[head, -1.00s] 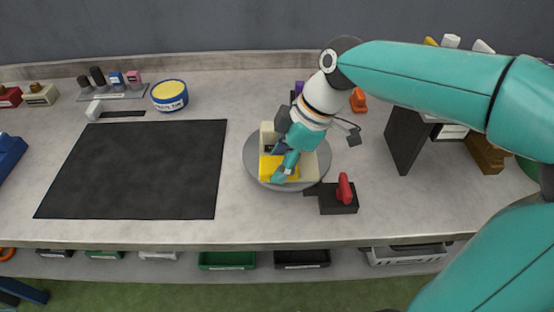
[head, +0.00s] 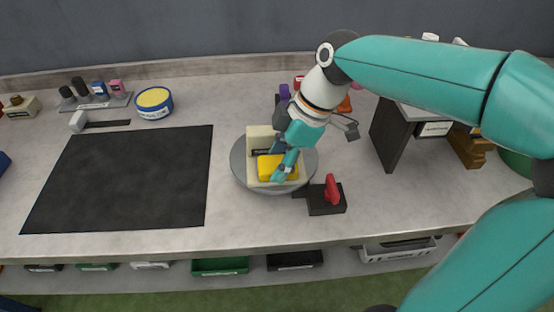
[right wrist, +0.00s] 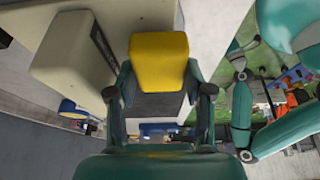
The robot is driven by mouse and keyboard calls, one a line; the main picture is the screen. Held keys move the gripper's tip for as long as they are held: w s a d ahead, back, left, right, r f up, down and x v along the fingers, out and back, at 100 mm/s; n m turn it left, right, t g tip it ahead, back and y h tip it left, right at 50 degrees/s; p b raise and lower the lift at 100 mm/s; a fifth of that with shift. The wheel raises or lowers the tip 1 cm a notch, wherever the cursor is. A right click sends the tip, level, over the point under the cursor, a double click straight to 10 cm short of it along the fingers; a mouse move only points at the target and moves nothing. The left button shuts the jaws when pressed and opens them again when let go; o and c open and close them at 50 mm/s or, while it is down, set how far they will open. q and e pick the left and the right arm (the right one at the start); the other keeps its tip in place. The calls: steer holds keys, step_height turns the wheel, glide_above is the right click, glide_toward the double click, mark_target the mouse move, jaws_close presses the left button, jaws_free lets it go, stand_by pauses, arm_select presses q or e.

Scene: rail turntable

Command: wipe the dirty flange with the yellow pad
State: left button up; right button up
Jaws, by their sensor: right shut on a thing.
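My right gripper (head: 284,161) is shut on the yellow pad (head: 272,168). It holds the pad low against the foot of a cream L-shaped flange (head: 262,138), in front of its upright plate. The flange sits on a round grey turntable (head: 242,172). In the right wrist view the yellow pad (right wrist: 160,60) is between the two fingers, with the cream flange (right wrist: 72,66) to its left and behind. Whether the pad touches the flange face cannot be told for certain; its underside is hidden. No dirt is clear on the visible flange. My left gripper does not show.
A black block with a red handle (head: 331,190) stands at the turntable's front right. A dark mat (head: 120,175) lies left. A blue tin with yellow top (head: 154,103) and a small rack (head: 98,100) are behind it. A dark upright panel (head: 388,140) stands right.

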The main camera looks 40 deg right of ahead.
steer(key=shift+r+p, duration=2.15)
steer(key=shift+r, duration=1.05)
steer(key=shift+f, duration=0.1)
